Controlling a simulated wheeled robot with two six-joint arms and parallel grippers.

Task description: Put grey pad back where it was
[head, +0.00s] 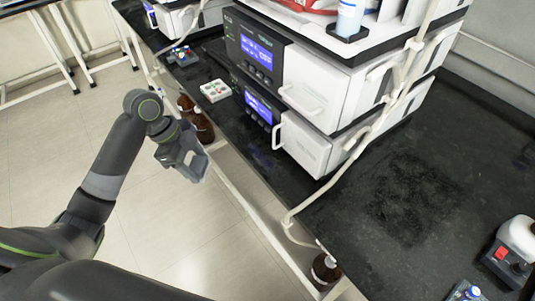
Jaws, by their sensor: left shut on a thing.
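My left gripper (187,167) hangs over the aisle at the left edge of the black bench (400,205). It is shut on a grey piece, which I take to be the grey pad (192,160); it is small and blends with the grey jaws, so its outline is hard to tell. The gripper and pad are apart from the bench top. My right gripper is not in view.
Stacked white instruments (305,145) with blue screens stand on the bench. A white vial rack (215,91) sits to their left. Brown bottles (203,127) stand below the bench edge, another (325,272) at lower right. A white device (517,240) stands far right.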

